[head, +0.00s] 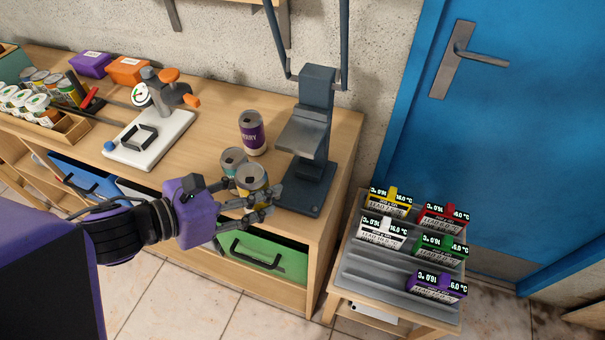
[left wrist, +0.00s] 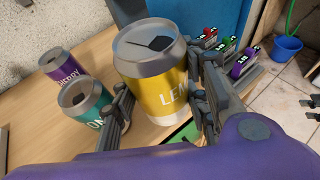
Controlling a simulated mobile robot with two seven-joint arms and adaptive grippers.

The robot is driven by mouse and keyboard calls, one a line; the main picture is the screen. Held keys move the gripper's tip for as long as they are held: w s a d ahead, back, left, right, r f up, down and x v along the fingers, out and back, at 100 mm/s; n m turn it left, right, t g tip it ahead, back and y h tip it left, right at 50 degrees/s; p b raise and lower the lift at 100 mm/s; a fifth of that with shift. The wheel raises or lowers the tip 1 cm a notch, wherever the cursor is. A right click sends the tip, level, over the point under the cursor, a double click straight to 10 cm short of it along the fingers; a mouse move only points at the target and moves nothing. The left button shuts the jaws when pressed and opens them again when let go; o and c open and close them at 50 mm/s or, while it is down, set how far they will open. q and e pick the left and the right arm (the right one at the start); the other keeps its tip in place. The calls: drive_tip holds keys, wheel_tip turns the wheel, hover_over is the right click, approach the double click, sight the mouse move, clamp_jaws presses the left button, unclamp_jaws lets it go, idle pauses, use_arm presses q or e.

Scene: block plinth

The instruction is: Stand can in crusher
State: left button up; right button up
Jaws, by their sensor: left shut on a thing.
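My left gripper (head: 266,202) is shut on a yellow can (head: 252,178) with a silver top. In the left wrist view the yellow can (left wrist: 158,75) reads "LEM" and sits roughly upright between the fingers. The dark blue-grey crusher (head: 312,120) stands on the bench just right of the held can, with a grey block above its base (head: 300,192). The can is outside the crusher, beside its base. A teal can (head: 233,160) stands close behind the held can. A purple can (head: 251,133) stands further back. Dark tips, possibly my right gripper (left wrist: 311,109), show at the wrist view's edge.
A white board with a clamp-like device (head: 150,140) and a wooden tray of cans (head: 55,130) lie left on the bench. A green drawer (head: 262,258) is below. A stand with labelled coloured boxes (head: 372,262) is right, before the blue door (head: 490,130).

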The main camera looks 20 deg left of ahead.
use_arm(q)
drive_tip(key=w+d, duration=0.1)
drive_tip(key=w, duration=0.1)
drive_tip(key=w+d, duration=0.2)
drive_tip(key=w, duration=0.1)
drive_tip(key=w+d, duration=0.2)
drive_tip(key=shift+w+r, duration=0.1)
drive_tip(key=shift+w, duration=0.25)
drive_tip(key=shift+w+d, duration=0.65)
drive_tip(key=shift+w, duration=0.15)
wheel_tip(320, 180, down, 3)
drive_tip(key=shift+r, duration=0.1)
drive_tip(key=shift+s+f, duration=0.1)
drive_tip(key=shift+f, duration=0.3)
use_arm(e)
drive_tip(key=shift+w+d+r, duration=0.1)
drive_tip(key=shift+r, duration=0.05)
use_arm(q)
drive_tip(key=shift+f, duration=0.1)
use_arm(e)
drive_tip(key=shift+w, duration=0.1)
use_arm(q)
drive_tip(key=shift+f, duration=0.15)
drive_tip(key=o, duration=0.6)
drive_tip(key=shift+o, duration=1.1)
drive_tip(key=shift+a, duration=0.1)
use_arm(e)
drive_tip(key=shift+w+r, duration=0.3)
drive_tip(key=shift+w, duration=0.3)
